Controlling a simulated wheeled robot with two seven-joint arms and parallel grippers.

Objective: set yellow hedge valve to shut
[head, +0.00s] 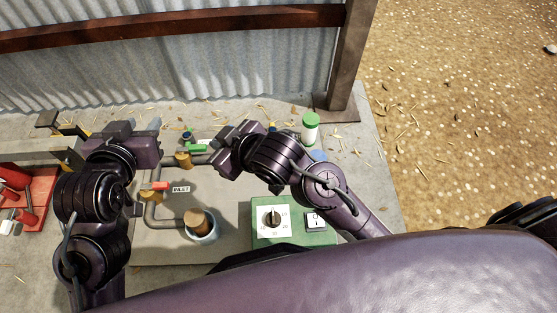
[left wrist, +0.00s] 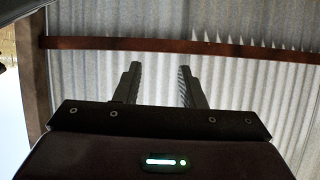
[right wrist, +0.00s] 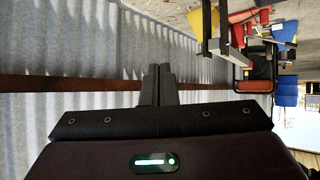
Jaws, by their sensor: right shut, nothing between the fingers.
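I cannot make out a yellow hedge valve clearly in any view; my arms cover part of the pipework. The grey pipes (head: 150,210) run over a tan board, with brass-coloured fittings. A red lever (head: 160,186) sits beside a label reading INLET (head: 181,189). A green lever (head: 199,149) and a small blue part (head: 187,134) are between my grippers. My left gripper (head: 136,126) is above the left side of the board, its fingers apart and empty in the left wrist view (left wrist: 160,85). My right gripper (head: 221,160) is over the upper pipe, its fingers together in the right wrist view (right wrist: 158,84).
A green box (head: 262,235) with a white dial and a switch stands at the front right. A green-capped white bottle (head: 310,130) stands near the post. Red items (head: 35,200) lie at the far left. A corrugated wall (head: 240,65) closes the back. Gravel lies right.

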